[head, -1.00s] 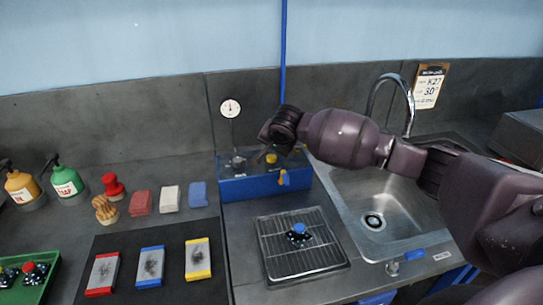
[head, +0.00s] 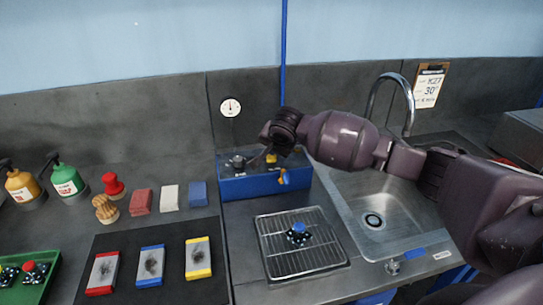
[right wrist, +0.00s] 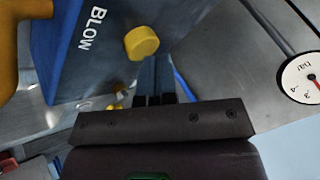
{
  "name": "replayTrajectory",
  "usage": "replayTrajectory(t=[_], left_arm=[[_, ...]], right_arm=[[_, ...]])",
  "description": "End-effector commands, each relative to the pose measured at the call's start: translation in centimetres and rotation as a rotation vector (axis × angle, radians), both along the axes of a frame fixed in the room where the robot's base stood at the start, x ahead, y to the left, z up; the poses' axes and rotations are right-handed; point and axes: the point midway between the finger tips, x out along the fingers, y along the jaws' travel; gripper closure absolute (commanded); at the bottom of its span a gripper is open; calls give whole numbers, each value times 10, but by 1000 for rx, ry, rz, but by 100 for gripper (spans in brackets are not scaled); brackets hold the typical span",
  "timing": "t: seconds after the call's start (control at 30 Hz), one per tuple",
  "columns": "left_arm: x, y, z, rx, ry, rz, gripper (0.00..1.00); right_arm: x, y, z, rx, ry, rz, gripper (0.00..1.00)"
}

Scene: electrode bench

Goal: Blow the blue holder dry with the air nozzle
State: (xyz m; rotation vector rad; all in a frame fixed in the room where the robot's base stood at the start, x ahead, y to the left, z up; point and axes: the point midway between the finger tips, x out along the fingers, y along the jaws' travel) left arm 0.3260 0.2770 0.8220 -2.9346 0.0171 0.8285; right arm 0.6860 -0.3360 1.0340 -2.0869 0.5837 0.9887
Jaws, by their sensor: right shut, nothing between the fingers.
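The blue holder (head: 298,229) is a small dark piece with a blue knob on top. It rests on the wire rack of a tray. A blue box (head: 240,187) stands behind it against the back wall and is marked BLOW in the right wrist view (right wrist: 85,50). A dark fitting (head: 237,162), perhaps the air nozzle, sits on its top left. A yellow knob (head: 271,158) is on the box and shows close up in the right wrist view (right wrist: 142,42). My right gripper (right wrist: 155,75) is shut and empty, its fingertips close beside this knob; I cannot tell whether they touch.
The wire rack tray (head: 272,262) lies in front of the box. A sink (head: 400,235) with a tall tap is to the right. A dark mat (head: 120,240) with framed plates is to the left. A pressure gauge (head: 231,107) hangs above the box.

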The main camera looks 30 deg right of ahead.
Motion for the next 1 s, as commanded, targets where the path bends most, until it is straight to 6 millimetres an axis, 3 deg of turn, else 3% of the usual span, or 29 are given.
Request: replayTrajectory(t=[0.53,1.0], left_arm=[[3,0,2,-1,-5,-1,100],[2,0,7,0,-5,0,100]], right_arm=[[-1,0,-7,0,2,0,100],[-1,0,-1,-1,2,-1,100]])
